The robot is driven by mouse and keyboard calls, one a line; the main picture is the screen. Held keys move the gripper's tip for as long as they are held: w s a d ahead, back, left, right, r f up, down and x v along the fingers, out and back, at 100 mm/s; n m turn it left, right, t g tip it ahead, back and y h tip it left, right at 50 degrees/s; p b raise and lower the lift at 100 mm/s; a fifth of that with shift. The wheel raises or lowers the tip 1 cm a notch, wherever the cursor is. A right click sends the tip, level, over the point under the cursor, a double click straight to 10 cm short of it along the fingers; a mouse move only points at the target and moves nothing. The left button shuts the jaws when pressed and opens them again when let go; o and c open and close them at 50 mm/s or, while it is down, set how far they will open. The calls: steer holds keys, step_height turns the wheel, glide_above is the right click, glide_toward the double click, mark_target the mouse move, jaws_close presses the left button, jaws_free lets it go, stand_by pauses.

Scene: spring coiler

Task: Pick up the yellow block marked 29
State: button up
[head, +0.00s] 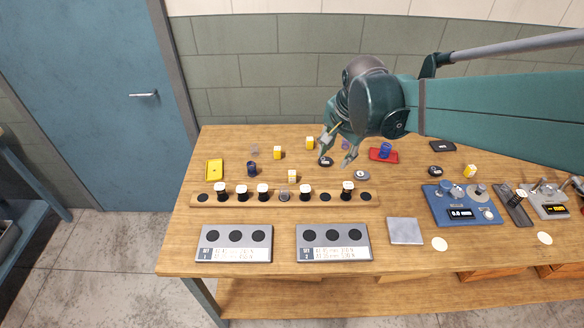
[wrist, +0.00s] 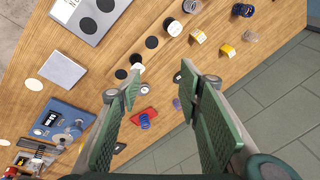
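Several small yellow blocks stand on the wooden table in the head view: one left of centre (head: 277,152), one farther back (head: 310,143), one just behind the long rack (head: 292,176) and one at the far right (head: 470,171). Their markings are too small to read, so I cannot tell which is 29. The wrist view shows two yellow blocks, one nearer the top (wrist: 198,37) and one below it (wrist: 228,51). My gripper (head: 336,150) is open and empty above the table, right of the three left blocks. Its spread fingers (wrist: 158,85) also show in the wrist view.
A wooden rack (head: 235,201) with several black-and-white pieces crosses the front. Grey trays (head: 234,257) lie before it. A blue spool (head: 385,150) sits on a red holder. A dark blue spool (head: 252,169), yellow tray (head: 214,170) and blue device (head: 462,213) stand around.

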steer(key=w+a+f+m+g+p, duration=0.15)
steer(key=w+a+f+m, duration=0.25)
steer(key=w+a+f, duration=0.4)
steer(key=m+g, duration=0.2)
steer(key=m, duration=0.2)
glide_above(292, 173)
steer(key=shift+h, duration=0.3)
step_height(292, 173, down, 9)
steer(key=shift+f, duration=0.1)
steer(key=shift+a+f+m, duration=0.2)
steer(key=shift+f+m, duration=0.2)
steer(key=shift+f, duration=0.1)
steer(key=shift+f, duration=1.15)
steer(key=shift+f, duration=0.1)
steer(key=shift+d+f, duration=0.2)
steer(key=shift+f, duration=2.35)
